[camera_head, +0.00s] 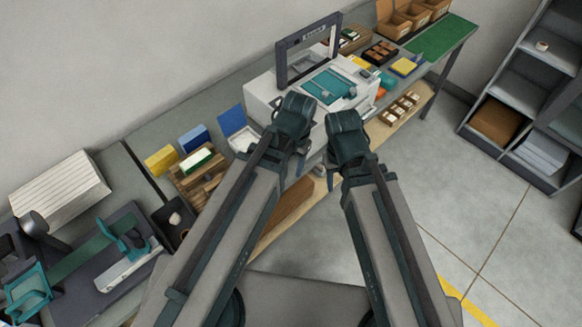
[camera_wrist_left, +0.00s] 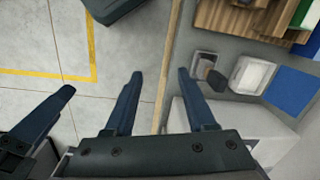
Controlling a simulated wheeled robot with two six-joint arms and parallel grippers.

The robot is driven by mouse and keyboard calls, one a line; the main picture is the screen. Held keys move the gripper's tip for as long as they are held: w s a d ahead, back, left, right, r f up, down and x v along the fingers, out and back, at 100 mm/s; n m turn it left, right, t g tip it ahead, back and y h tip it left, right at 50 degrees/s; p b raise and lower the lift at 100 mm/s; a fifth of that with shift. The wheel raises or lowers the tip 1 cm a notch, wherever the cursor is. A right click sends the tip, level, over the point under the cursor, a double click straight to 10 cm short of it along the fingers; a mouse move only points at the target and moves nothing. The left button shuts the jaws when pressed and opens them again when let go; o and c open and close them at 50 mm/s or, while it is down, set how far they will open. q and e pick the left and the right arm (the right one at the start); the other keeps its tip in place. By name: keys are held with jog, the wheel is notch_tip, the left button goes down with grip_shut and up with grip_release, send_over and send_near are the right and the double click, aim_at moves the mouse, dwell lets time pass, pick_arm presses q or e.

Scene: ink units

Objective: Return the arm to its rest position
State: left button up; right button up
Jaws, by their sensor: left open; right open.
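My left gripper (camera_head: 287,142) hangs in front of the white machine (camera_head: 262,92) with the raised dark frame. In the left wrist view its two fingers (camera_wrist_left: 160,76) are apart with nothing between them. They point over the table's front edge, beside a small open white box. My right gripper (camera_head: 334,172) is just to the right of the left one, partly hidden under its own wrist. It is open, and I see nothing held in it. A dark finger beside my left gripper shows at the left of the left wrist view (camera_wrist_left: 38,120).
The open white box with a blue lid (camera_head: 231,121) stands left of my left gripper. Wooden racks (camera_head: 203,181), a yellow box (camera_head: 160,160) and a black tray (camera_head: 168,224) lie further left. A shelf (camera_head: 525,90) stands at the right. The floor (camera_head: 480,185) between is clear.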

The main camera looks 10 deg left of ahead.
pick_arm(q)
jog(key=shift+n, duration=0.5)
jog(key=s, duration=0.1)
jog(key=s+d, duration=0.1)
jog(key=s, duration=0.1)
jog(key=shift+s+d, duration=0.35)
jog(key=shift+f, duration=0.1)
notch_tip(320, 180, down, 6)
jog(key=b, duration=0.6)
